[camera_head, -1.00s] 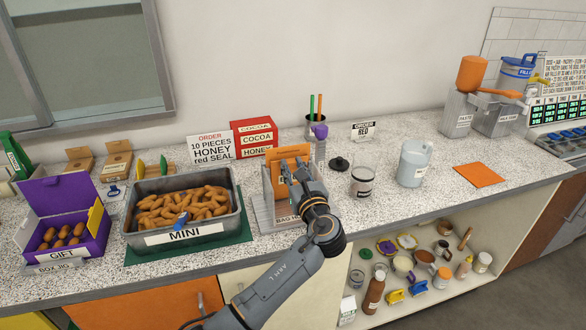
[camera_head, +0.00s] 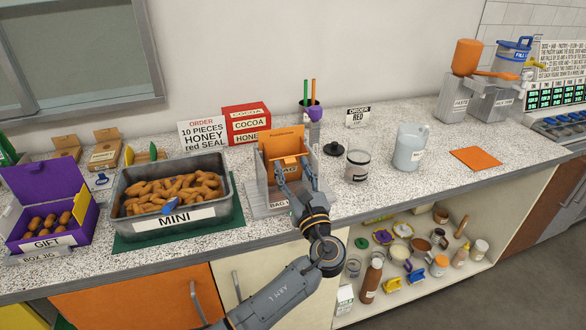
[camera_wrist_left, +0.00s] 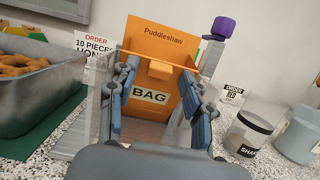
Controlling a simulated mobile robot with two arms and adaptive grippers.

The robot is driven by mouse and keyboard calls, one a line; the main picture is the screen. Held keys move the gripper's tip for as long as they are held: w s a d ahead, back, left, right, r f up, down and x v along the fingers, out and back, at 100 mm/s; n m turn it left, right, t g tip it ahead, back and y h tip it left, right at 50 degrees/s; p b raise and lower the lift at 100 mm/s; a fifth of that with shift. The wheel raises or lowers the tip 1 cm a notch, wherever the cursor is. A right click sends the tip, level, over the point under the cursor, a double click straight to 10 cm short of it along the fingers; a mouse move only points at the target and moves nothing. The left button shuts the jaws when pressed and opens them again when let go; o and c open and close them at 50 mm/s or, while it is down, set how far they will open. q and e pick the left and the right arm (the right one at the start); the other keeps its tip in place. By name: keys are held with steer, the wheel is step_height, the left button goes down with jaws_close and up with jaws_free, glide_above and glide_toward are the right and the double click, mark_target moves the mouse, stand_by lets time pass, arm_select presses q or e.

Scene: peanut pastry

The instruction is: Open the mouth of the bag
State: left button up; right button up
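The orange paper bag (camera_head: 280,143) stands upright in a grey bag stand (camera_head: 262,208) near the counter's front edge. In the left wrist view the bag (camera_wrist_left: 160,45) shows a tall back panel marked "Puddleshaw". A thin orange edge crosses in front of it, with a small orange tab and a "BAG" label below. How wide the mouth stands cannot be told. My left gripper (camera_head: 293,172) is at the front of the bag. In the left wrist view its fingers (camera_wrist_left: 158,100) are spread apart, one on each side of the label, with nothing visibly clamped. My right gripper is not in view.
A metal pan of pastries (camera_head: 172,217) stands left of the bag. A shaker jar (camera_head: 357,166) and a white jug (camera_head: 409,148) stand to the right.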

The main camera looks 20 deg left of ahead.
arm_select(q)
steer(key=shift+s+r, duration=0.1)
steer(key=shift+s+d, duration=0.15)
steer(key=v, duration=1.1)
steer(key=shift+s+d, duration=0.15)
steer(key=shift+s, duration=0.1)
steer(key=shift+f, duration=0.2)
